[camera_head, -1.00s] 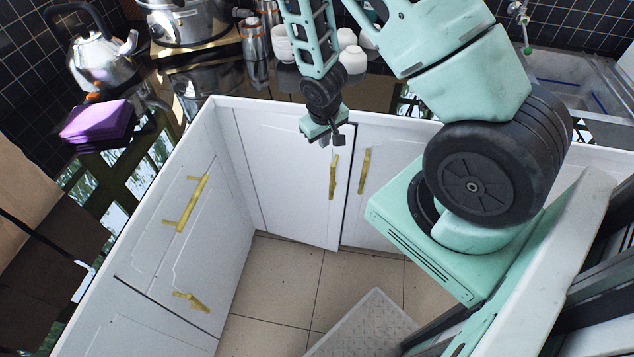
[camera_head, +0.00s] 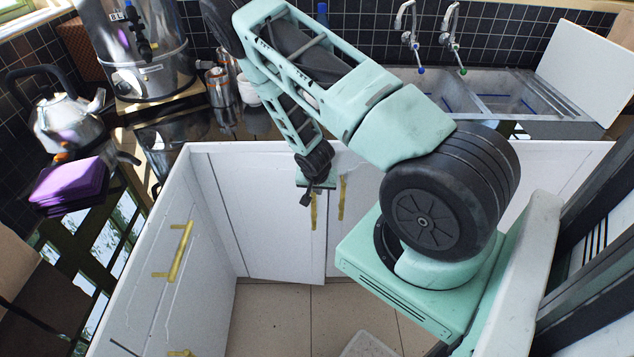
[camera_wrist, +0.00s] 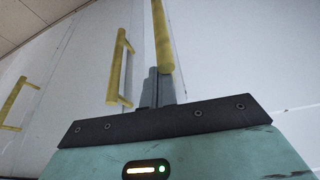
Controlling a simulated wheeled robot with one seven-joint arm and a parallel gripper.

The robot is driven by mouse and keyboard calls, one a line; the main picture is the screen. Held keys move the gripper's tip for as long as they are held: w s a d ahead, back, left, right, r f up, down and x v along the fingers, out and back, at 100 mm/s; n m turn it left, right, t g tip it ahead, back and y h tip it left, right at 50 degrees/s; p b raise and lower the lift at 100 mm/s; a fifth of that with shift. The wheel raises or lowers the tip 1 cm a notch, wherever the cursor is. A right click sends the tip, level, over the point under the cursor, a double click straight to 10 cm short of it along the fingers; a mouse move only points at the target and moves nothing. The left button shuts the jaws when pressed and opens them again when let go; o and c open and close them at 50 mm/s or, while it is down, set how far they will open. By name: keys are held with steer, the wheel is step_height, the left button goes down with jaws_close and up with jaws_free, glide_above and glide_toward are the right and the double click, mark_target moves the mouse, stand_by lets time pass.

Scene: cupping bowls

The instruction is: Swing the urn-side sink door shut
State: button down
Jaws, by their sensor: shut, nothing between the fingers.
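The urn-side sink door (camera_head: 270,230) is a white panel with an upright brass handle (camera_head: 313,212), in the middle of the head view. Its lower free corner sits slightly lower in the picture than the neighbouring door's edge, so it looks slightly ajar. The neighbouring door's handle (camera_head: 342,197) is just to the right. My gripper (camera_head: 306,199) is shut and empty in front of the door, at the top of its handle. In the wrist view the shut fingers (camera_wrist: 160,88) are close to the end of a brass handle (camera_wrist: 163,40); I cannot tell whether they touch.
The silver urn (camera_head: 140,55) stands on the counter at back left, near a kettle (camera_head: 65,120) and purple cloths (camera_head: 70,183). The double sink (camera_head: 480,95) is at back right. Left drawers have brass handles (camera_head: 175,252). Tiled floor (camera_head: 280,320) lies open before the door.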

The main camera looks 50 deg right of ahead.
steer(key=shift+x, duration=1.05)
